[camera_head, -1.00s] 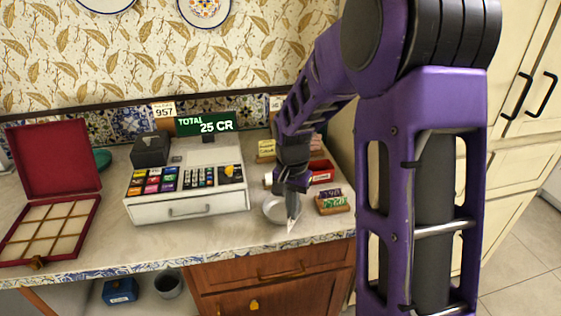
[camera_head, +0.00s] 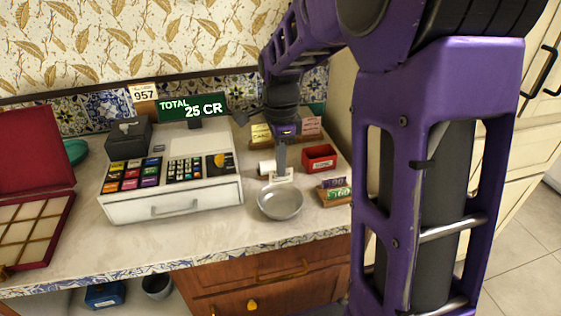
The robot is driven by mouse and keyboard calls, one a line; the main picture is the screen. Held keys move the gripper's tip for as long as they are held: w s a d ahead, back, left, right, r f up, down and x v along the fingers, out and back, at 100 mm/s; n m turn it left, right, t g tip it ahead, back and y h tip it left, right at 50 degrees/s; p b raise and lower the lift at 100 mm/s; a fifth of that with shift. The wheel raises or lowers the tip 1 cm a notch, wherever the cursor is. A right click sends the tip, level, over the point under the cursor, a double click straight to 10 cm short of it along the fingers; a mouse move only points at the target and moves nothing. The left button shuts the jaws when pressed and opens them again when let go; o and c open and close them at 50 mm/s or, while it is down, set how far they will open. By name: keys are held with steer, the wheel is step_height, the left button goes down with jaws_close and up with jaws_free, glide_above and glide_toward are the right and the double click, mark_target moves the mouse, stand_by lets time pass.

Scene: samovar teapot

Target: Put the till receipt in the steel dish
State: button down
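The steel dish (camera_head: 280,203) is a shallow round grey bowl on the counter, right of the cash register, and looks empty. My gripper (camera_head: 281,172) points down just behind the dish's far rim. A small white piece (camera_head: 281,179) shows at its fingertips; it may be the till receipt, but it is too small to be sure. I cannot tell whether the fingers are shut on it or whether it touches the counter. A white roll (camera_head: 266,168) lies just left of the gripper.
The white cash register (camera_head: 170,205) stands left of the dish. A red box (camera_head: 319,157) and a small holder with coloured labels (camera_head: 335,192) stand to the right. An open red case (camera_head: 35,215) is at far left. Counter in front of the dish is clear.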

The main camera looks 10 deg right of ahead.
steer(key=shift+f+b, duration=1.9)
steer(key=shift+f, duration=1.25)
steer(key=c, duration=0.7)
jaws_free()
steer(key=shift+o, duration=0.2)
steer(key=shift+r+p, duration=0.15)
steer(key=shift+p, duration=0.2)
steer(key=shift+r+p, duration=2.85)
steer(key=shift+r, duration=0.6)
